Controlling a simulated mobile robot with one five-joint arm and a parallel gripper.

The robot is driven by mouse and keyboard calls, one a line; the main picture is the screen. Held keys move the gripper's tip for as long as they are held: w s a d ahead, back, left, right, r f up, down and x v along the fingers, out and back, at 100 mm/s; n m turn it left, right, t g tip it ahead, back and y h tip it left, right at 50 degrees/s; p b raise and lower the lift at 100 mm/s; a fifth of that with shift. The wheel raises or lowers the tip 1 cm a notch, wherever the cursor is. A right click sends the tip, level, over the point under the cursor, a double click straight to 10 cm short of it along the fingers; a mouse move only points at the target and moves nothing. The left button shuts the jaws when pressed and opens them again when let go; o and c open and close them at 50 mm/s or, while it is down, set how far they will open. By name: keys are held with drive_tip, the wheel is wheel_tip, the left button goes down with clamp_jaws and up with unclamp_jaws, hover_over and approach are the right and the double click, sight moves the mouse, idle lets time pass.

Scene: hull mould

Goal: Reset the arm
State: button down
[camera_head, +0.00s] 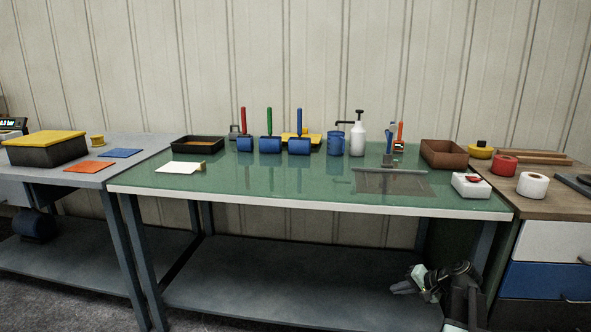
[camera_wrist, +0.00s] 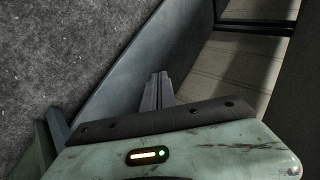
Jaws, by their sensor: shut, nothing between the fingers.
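My arm shows at the lower right of the head view, folded low in front of the table. My gripper (camera_head: 403,288) points left, below the height of the green tabletop (camera_head: 270,190) and in front of the lower shelf (camera_head: 290,280). In the wrist view the fingers of my gripper (camera_wrist: 157,92) are together with nothing between them. Beyond them are grey floor and a dark blue-grey panel or shelf edge. I cannot tell how far the fingers are from it.
Rollers with blue drums (camera_head: 270,146), a white pump bottle (camera_head: 357,138) and a brown bin (camera_head: 444,153) stand on the green table. A grey bench (camera_head: 120,172) adjoins on the left. A drawer cabinet (camera_head: 545,242) stands close right of my arm. The lower shelf is bare.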

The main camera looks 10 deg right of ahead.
drive_tip(key=s+a+f+n+g+h, duration=0.1)
drive_tip(key=s+a+f+n+g, duration=0.2)
drive_tip(key=a, duration=0.8)
drive_tip(key=s+a+f+n+g+h, duration=0.2)
drive_tip(key=s+a+n, duration=0.1)
drive_tip(key=a, duration=0.7)
drive_tip(key=s+a+f+n+g+h, duration=0.1)
drive_tip(key=s+a+f+n+g, duration=0.2)
drive_tip(key=a, duration=0.8)
wheel_tip(320, 180, up, 36)
drive_tip(key=p, duration=3.5)
drive_tip(key=shift+s+a+n+h+p, duration=0.2)
drive_tip(key=shift+s+n+h+p, duration=0.1)
drive_tip(key=shift+p, duration=0.1)
